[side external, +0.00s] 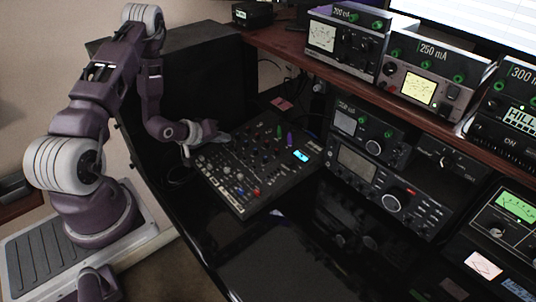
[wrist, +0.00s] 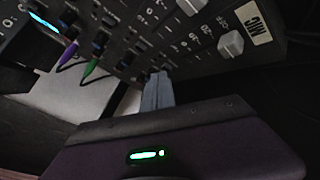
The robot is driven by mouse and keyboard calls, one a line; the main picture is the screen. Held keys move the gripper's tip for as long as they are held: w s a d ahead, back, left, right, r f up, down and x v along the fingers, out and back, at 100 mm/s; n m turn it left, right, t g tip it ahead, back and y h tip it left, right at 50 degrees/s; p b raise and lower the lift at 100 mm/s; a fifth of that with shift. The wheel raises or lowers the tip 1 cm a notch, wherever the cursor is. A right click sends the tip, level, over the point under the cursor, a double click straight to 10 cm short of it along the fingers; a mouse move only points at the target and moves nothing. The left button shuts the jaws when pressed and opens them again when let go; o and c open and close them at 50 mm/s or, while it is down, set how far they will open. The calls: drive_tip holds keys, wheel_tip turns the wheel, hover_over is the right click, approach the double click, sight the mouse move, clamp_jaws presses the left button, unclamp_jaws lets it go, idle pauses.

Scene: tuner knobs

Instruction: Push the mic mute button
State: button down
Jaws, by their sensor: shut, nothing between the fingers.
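The audio mixer (side external: 283,188) lies on the dark desk below the shelf, with knobs, faders and a lit blue display. In the wrist view its panel (wrist: 150,52) fills the top, tilted. A white label reading MIC (wrist: 258,25) is at its right end, beside a pale cap (wrist: 230,43) and the printed word OFF. I cannot tell which control is the mic mute button. My gripper (side external: 186,151) is shut and empty at the mixer's left edge. In the wrist view its grey fingertips (wrist: 158,76) are together near the panel's lower edge; contact is unclear.
Purple (wrist: 68,54) and green (wrist: 91,67) plugs stand in the mixer panel. Radios (side external: 385,180) stand to its right, and meters (side external: 420,80) line the wooden shelf above. A black cabinet (side external: 205,75) is behind my arm. Dark desk surface lies in front of the mixer.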

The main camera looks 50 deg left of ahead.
wheel_tip(320, 180, up, 7)
drive_tip(key=shift+s+r, duration=0.2)
drive_tip(key=shift+s, duration=0.15)
idle(0.5)
wheel_tip(320, 180, up, 8)
drive_tip(key=m+g, duration=0.1)
drive_tip(key=m, duration=0.2)
hover_over(222, 148)
drive_tip(key=w+d, duration=0.2)
drive_tip(key=d, duration=0.1)
drive_tip(key=s+d+r+m+g+y, duration=0.1)
drive_tip(key=s+d+r+m, duration=0.2)
drive_tip(key=d+r, duration=0.45)
drive_tip(key=s+d+r+m+g+h, duration=0.1)
drive_tip(key=s+d+r+m, duration=0.1)
drive_tip(key=s+d+r, duration=0.2)
drive_tip(key=s+d+r+m+g+h, duration=0.1)
drive_tip(key=s+d+r, duration=0.4)
drive_tip(key=s+d, duration=0.5)
drive_tip(key=s+m+h, duration=0.1)
drive_tip(key=s+m, duration=0.1)
drive_tip(key=s, duration=0.5)
drive_tip(key=shift+s+d+r, duration=0.15)
drive_tip(key=shift+s+d, duration=0.1)
